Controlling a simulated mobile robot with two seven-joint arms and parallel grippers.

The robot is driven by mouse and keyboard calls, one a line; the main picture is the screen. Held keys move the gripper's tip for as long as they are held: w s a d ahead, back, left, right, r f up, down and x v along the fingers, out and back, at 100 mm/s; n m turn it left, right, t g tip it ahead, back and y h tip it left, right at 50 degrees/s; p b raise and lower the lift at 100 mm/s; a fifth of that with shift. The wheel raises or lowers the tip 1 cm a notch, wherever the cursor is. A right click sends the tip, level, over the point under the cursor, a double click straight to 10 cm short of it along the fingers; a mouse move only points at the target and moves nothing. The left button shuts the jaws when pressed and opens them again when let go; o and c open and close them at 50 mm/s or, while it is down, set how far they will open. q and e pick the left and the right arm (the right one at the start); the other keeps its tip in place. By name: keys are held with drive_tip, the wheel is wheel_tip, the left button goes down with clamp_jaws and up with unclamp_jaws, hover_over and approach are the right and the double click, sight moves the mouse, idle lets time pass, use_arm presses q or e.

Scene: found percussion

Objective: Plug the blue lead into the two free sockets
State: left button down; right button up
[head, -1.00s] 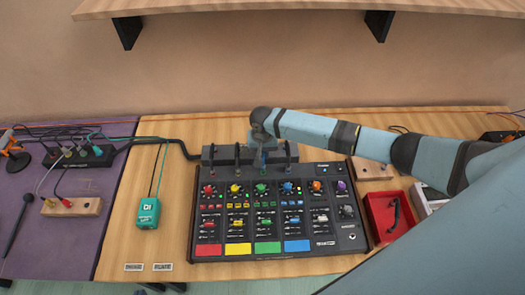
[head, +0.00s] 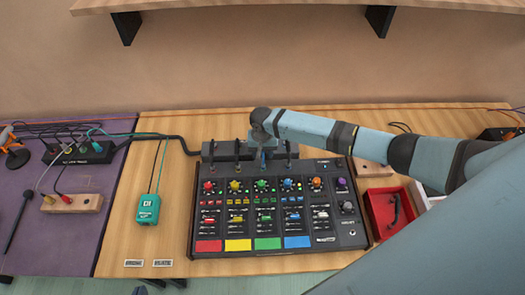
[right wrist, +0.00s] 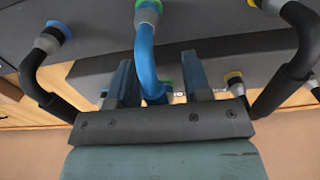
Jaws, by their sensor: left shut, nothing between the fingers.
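The blue lead (head: 263,159) arches between the back edge of the mixer (head: 344,243) and the black box (head: 207,157) behind it, among several black leads. In the right wrist view, the blue lead (right wrist: 146,50) has a grey plug (right wrist: 147,12) at a green-ringed socket. Its other part runs down behind the gripper, near another green ring (right wrist: 166,88); I cannot tell whether that end is seated. My right gripper (right wrist: 160,80) has its fingers apart, one on each side of the lead. In the head view, my right gripper (head: 262,138) hangs over the box. My left gripper is out of view.
Black leads (right wrist: 297,60) stand close on both sides of the right gripper. A teal box (head: 148,209) with a cable lies left of the mixer. A red tray (head: 378,222) is at the right.

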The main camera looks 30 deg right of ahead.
drive_tip(key=shift+r, duration=0.15)
wheel_tip(320, 180, up, 13)
drive_tip(key=shift+f+b, duration=0.2)
drive_tip(key=shift+b, duration=0.4)
drive_tip(key=shift+r, duration=0.5)
